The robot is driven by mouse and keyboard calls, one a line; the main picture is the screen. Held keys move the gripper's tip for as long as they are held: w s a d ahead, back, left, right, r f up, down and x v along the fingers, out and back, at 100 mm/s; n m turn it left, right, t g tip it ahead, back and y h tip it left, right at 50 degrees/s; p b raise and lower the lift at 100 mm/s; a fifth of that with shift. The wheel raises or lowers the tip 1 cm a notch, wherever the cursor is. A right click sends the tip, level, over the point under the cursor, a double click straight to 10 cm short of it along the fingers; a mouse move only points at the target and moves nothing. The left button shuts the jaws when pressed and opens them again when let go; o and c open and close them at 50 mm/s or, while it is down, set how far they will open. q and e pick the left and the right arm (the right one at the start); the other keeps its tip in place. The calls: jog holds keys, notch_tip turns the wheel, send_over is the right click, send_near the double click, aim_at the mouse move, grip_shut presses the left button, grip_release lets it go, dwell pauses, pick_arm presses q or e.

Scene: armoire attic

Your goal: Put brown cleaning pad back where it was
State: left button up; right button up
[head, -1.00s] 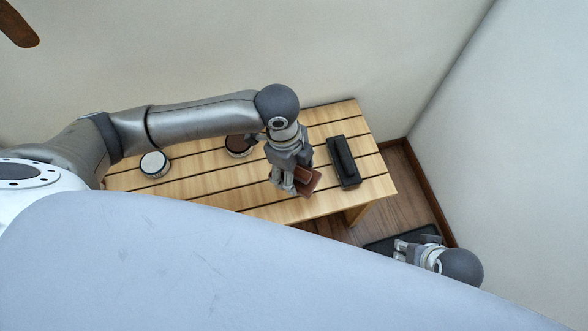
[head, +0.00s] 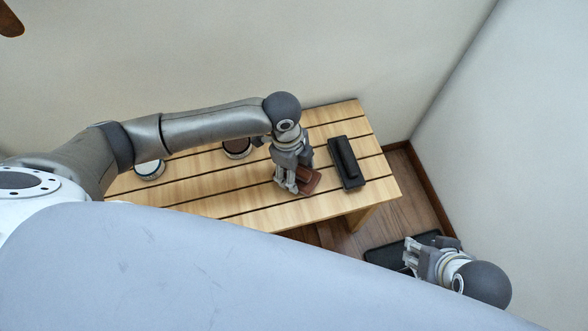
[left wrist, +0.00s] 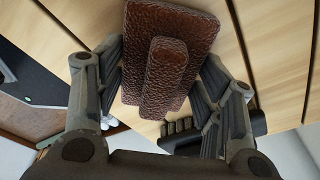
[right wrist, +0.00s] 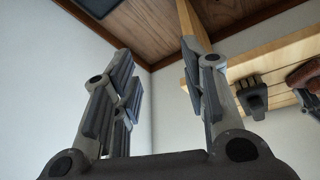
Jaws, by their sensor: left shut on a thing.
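The brown cleaning pad (head: 310,181) has a textured surface and a raised grip bar. My left gripper (head: 287,186) is shut on it, low over the front right part of the slatted wooden table (head: 262,216). In the left wrist view the pad (left wrist: 166,62) shows between the fingers, its bar toward the camera. I cannot tell whether its underside touches the slats. A black pad (head: 347,163) with a similar bar lies to its right on the table. My right gripper (head: 409,256) is off the table at the lower right, open and empty in the right wrist view (right wrist: 160,75).
Two round tins, one with a pale top (head: 150,168) and one with a brown top (head: 237,148), stand on the table's left half, partly behind my left arm. A dark flat thing (head: 385,255) lies on the floor near my right gripper. Walls close off the back and right.

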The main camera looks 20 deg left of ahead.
pick_arm(q)
jog(key=o, duration=0.6)
jog(key=shift+f, duration=0.15)
jog(key=shift+c, duration=0.2)
jog(key=o, duration=0.4)
